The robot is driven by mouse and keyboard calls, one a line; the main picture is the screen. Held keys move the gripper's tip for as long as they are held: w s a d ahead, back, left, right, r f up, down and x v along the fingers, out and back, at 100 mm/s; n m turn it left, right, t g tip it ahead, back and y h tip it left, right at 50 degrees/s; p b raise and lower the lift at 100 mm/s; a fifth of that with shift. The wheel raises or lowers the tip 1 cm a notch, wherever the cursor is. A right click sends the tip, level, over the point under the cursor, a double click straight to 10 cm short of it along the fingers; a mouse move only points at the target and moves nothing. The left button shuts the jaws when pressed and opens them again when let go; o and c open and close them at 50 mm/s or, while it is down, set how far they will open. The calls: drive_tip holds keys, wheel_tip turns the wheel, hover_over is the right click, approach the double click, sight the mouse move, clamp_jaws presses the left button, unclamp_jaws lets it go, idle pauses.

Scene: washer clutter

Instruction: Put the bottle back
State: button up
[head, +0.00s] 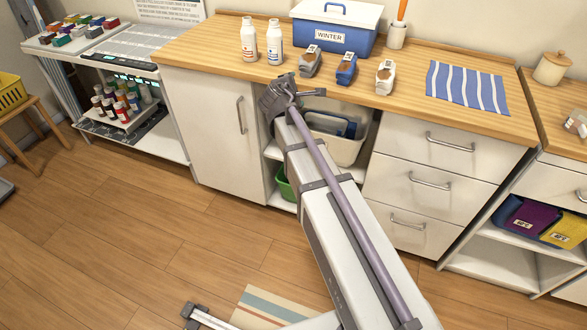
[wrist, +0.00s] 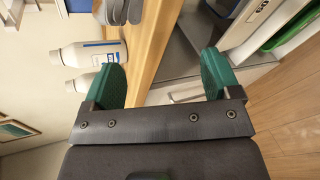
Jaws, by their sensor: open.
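Two white bottles stand upright side by side at the back left of the wooden counter. The left bottle (head: 249,42) has orange-red print and the right bottle (head: 274,46) has blue print. In the wrist view a bottle with a blue label (wrist: 88,56) and another white bottle (wrist: 80,83) appear sideways at the left. My gripper (head: 279,93) is near the counter's front edge, in front of the bottles and apart from them. In the wrist view its green-padded fingers (wrist: 162,76) are wide apart with nothing held between them.
A blue-and-white WINTER box (head: 335,32) stands behind three small labelled items (head: 347,68) on the counter (head: 208,50). A striped cloth (head: 467,88) lies at right. Below are an open shelf with a bin (head: 345,146) and drawers (head: 430,145). A cart with small bottles (head: 120,103) stands left.

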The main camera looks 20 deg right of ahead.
drive_tip(key=s+a+f+m+g+y, duration=0.2)
drive_tip(key=s+m, duration=0.3)
drive_tip(key=s, duration=0.4)
drive_tip(key=s+a+f+m+g+y, duration=0.3)
drive_tip(key=s+f+m+g, duration=0.2)
drive_tip(key=s, duration=0.5)
drive_tip(key=s+a+f+m+g+y, duration=0.2)
drive_tip(key=s+m, duration=0.4)
drive_tip(key=s, duration=0.4)
drive_tip(key=shift+a+f+g, duration=0.35)
drive_tip(key=shift+f+g, duration=0.4)
drive_tip(key=shift+g, duration=0.35)
wheel_tip(320, 180, up, 11)
drive_tip(key=p, duration=1.1)
drive_tip(key=shift+r, duration=0.2)
